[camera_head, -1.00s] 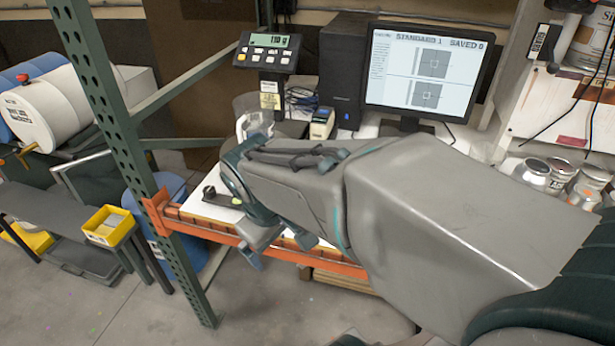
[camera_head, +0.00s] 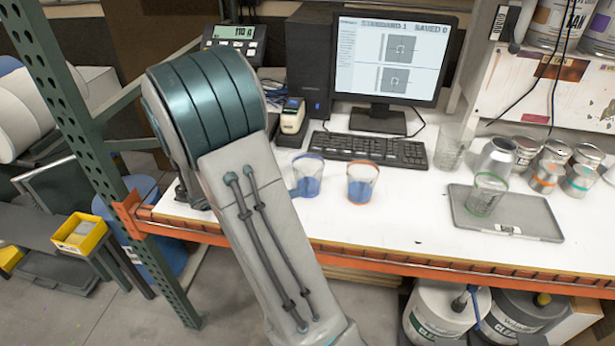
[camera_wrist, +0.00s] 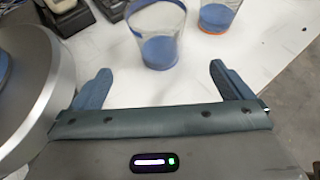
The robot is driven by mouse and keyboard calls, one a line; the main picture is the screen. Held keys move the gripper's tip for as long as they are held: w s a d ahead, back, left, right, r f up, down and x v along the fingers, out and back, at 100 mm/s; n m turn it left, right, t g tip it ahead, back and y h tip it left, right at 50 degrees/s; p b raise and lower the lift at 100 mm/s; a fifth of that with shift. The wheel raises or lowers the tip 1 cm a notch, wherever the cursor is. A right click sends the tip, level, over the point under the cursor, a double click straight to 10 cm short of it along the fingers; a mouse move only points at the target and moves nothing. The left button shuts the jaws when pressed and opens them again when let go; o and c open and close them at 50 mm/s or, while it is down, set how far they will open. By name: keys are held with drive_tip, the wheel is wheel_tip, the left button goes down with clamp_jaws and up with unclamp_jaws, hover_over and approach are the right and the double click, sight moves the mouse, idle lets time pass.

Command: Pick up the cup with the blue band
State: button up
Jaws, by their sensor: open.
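In the wrist view the nearer cup (camera_wrist: 158,38), with a blue base, stands just beyond and between my fingertips. The cup with the orange band (camera_head: 362,183) stands just to the right and also shows in the wrist view (camera_wrist: 215,15).
A keyboard (camera_head: 370,149) and monitor (camera_head: 395,60) are behind the cups. A green-banded cup (camera_head: 487,195) stands on a grey tray (camera_head: 535,215) at the right, near an empty clear cup (camera_head: 452,148) and several cans. A green post (camera_head: 85,140) rises at the left.

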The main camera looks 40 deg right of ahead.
sight(298, 180)
drive_tip(key=p+x, duration=0.1)
drive_tip(key=x, duration=0.7)
drive_tip(key=shift+s, duration=0.1)
drive_tip(key=shift+p+x, duration=0.65)
drive_tip(key=shift+x, duration=1.55)
drive_tip(key=shift+a+f, duration=0.1)
drive_tip(key=shift+f, duration=0.05)
drive_tip(key=c, duration=1.1)
